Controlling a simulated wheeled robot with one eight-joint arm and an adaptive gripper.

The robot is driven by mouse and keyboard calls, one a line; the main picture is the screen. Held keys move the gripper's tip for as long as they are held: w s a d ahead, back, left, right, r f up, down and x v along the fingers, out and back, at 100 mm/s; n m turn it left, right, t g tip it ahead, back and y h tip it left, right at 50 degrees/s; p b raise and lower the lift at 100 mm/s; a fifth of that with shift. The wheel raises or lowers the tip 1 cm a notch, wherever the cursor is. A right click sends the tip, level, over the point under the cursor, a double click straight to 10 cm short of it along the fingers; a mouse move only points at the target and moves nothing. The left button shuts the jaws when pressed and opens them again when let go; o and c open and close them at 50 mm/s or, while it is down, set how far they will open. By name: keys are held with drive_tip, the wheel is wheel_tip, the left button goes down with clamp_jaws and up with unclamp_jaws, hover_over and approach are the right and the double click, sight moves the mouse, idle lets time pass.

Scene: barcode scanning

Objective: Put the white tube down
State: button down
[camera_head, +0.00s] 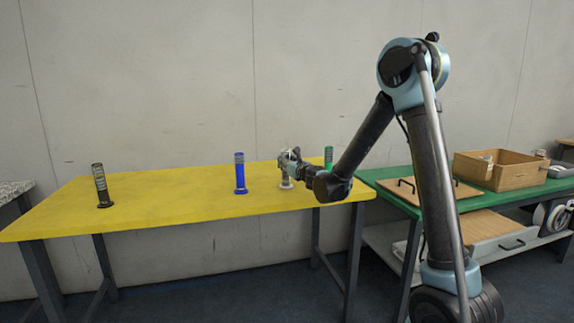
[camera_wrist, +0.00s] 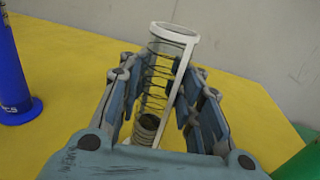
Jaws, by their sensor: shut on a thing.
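The white tube (camera_wrist: 176,36) stands between the fingers of my gripper (camera_wrist: 164,100) in the wrist view, a clear cylinder with dark rings and a white rim. It leans slightly in that view. In the head view my gripper (camera_head: 290,163) is at the right part of the yellow table (camera_head: 170,195), shut on the white tube. The tube's base (camera_head: 286,185) shows just below the fingers, at the tabletop. I cannot tell whether the base touches the table.
A blue tube (camera_head: 240,175) stands left of my gripper, a green tube (camera_head: 328,157) just right of it, partly behind my arm. A black tube (camera_head: 102,186) stands far left. A green table (camera_head: 400,190) with a wooden box (camera_head: 500,172) is at right. The table between black and blue tubes is clear.

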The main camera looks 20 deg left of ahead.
drive_tip(key=c, duration=1.2)
unclamp_jaws()
drive_tip(key=shift+o, duration=0.2)
drive_tip(key=s+d+r+n+g, duration=0.3)
drive_tip(key=s+d+n, duration=0.7)
drive_tip(key=s+d, duration=0.45)
drive_tip(key=s+d+f+n+g+h, duration=0.2)
drive_tip(key=s+d+f+n+h, duration=0.2)
drive_tip(key=s+d, duration=0.5)
drive_tip(key=s+d+f+n+g+h, duration=0.3)
drive_tip(key=s+d+f+n, duration=0.4)
drive_tip(key=d, duration=0.9)
drive_tip(key=s+d+f+n+g+h, duration=0.3)
drive_tip(key=s+d+f+n+h, duration=0.2)
drive_tip(key=s+d, duration=0.6)
wheel_tip(320, 180, down, 2)
drive_tip(key=shift+s+d+f+n, duration=0.25)
drive_tip(key=shift+d+n, duration=0.55)
drive_tip(key=shift+d, duration=0.25)
